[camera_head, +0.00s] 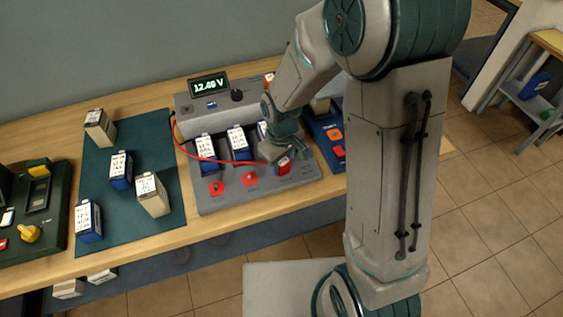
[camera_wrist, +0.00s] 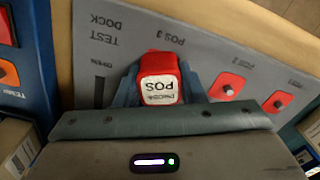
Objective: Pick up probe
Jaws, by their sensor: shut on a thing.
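The probe (camera_wrist: 159,88) is a red block with a white label reading "PROBE POS", seen in the wrist view between my gripper's two blue-grey fingers. My gripper (camera_head: 279,163) is shut on it, low over the right front of the grey test dock (camera_head: 255,190). In the head view the probe (camera_head: 283,166) is partly hidden by my gripper. A red cable runs from the left of the dock toward it. I cannot tell whether the probe still touches the dock.
Blue batteries (camera_head: 238,143) stand in the dock, behind red buttons (camera_head: 249,179). A meter (camera_head: 208,85) reads about 12.46 V. Several batteries stand on a dark green mat (camera_head: 140,225) at left. A green device (camera_head: 38,200) is far left; a blue unit (camera_head: 326,133) is right of the dock.

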